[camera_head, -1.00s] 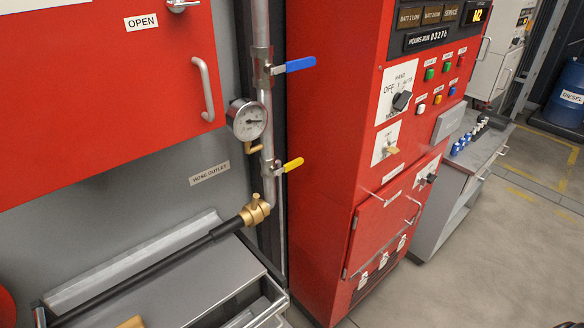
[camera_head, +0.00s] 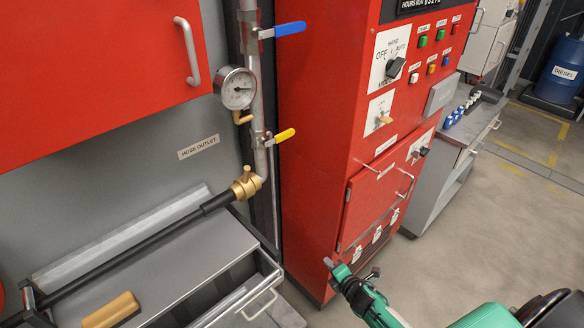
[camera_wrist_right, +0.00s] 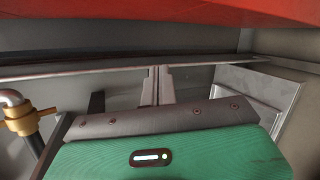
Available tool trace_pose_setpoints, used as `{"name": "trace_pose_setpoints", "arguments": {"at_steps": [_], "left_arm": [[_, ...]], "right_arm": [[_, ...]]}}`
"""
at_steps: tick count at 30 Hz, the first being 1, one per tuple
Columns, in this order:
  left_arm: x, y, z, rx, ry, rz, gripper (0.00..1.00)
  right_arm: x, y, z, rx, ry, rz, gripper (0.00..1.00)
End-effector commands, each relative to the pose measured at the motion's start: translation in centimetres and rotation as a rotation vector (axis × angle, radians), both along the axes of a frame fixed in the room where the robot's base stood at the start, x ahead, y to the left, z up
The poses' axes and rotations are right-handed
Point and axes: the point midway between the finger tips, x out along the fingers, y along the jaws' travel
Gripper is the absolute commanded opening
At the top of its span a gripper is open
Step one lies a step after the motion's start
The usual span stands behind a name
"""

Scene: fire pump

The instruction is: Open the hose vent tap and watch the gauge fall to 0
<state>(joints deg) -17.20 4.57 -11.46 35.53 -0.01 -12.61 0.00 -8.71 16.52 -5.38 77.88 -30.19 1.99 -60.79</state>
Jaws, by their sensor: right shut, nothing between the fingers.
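A round white pressure gauge (camera_head: 237,88) is on the vertical grey pipe; its needle points right, its numbers too small to read. A small brass tap (camera_head: 243,118) hangs just under the gauge. Below it, a yellow-handled lever (camera_head: 280,137) sticks out to the right. A brass coupling (camera_head: 245,184) joins the pipe to the black hose (camera_head: 150,245). My right gripper (camera_head: 334,266) is low in front of the red cabinet, apart from all taps. In the wrist view its fingers (camera_wrist_right: 157,86) are shut and empty. My left gripper is out of view.
A blue lever (camera_head: 282,30) is higher on the pipe. The red control cabinet (camera_head: 330,130) stands right of the pipe. A grey bench with an open drawer (camera_head: 240,295) and a yellow-tan block (camera_head: 111,310) are at lower left. Floor (camera_head: 480,200) at right is clear.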

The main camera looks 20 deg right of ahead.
Motion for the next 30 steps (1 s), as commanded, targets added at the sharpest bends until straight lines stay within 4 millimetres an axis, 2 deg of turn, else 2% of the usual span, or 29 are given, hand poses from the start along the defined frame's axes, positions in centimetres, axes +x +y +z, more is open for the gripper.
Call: {"name": "trace_pose_setpoints", "arguments": {"at_steps": [1,2,3,6,9,13,15,19,30], "left_arm": [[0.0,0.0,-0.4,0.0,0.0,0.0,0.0],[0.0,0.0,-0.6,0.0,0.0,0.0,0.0],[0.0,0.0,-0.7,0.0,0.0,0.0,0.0],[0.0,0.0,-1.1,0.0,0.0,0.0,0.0],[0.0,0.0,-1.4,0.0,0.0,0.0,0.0],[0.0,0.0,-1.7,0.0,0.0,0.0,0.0],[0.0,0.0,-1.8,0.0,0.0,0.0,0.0],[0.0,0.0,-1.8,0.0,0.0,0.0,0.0],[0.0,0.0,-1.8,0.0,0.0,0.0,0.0]], "right_arm": [[2.0,0.0,3.7,-0.108,-0.09,0.06,0.0],[3.0,0.0,5.9,-0.182,-0.141,0.093,0.0],[4.1,0.2,8.9,-0.281,-0.213,0.137,0.0],[6.0,0.8,16.0,-0.529,-0.38,0.22,0.0],[6.7,1.7,22.3,-0.757,-0.527,0.273,0.0],[6.7,2.7,28.1,-0.985,-0.667,0.303,0.0],[6.5,3.2,30.1,-1.07,-0.717,0.309,0.0],[6.3,3.7,32.0,-1.153,-0.765,0.313,0.0],[6.3,3.7,32.3,-1.167,-0.77,0.313,0.0]]}}
